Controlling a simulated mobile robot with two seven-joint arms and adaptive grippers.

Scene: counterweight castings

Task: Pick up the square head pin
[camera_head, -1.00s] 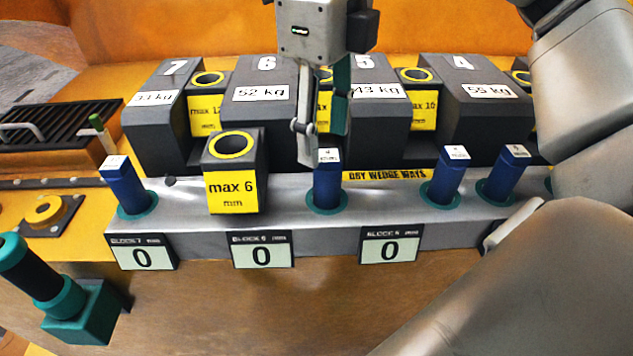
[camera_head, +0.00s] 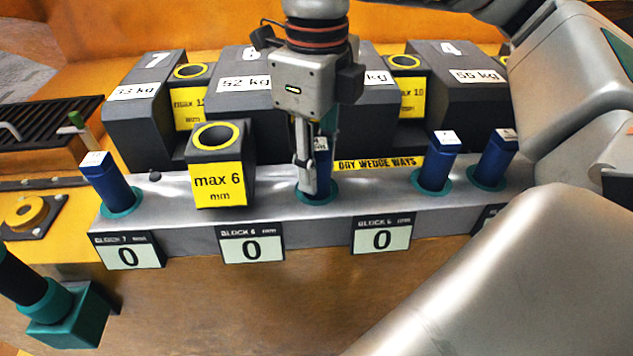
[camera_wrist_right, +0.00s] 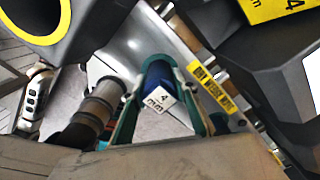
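Several blue pins with white square-looking tops stand in teal collars along the grey ledge. The one under my right gripper (camera_head: 314,172) is the blue pin marked 4 mm (camera_wrist_right: 162,98), partly hidden by a finger in the head view (camera_head: 322,158). In the right wrist view, the teal-padded fingers of my right gripper (camera_wrist_right: 165,122) stand on either side of this pin, with gaps visible. The gripper is open and points down over it. Other blue pins stand at left (camera_head: 107,182) and right (camera_head: 437,165).
A dark block marked max 6 mm (camera_head: 220,183) sits left of the gripper. Large dark weights (camera_head: 245,85) rise close behind the ledge (camera_head: 275,190). Displays reading 0 (camera_head: 252,244) line the front.

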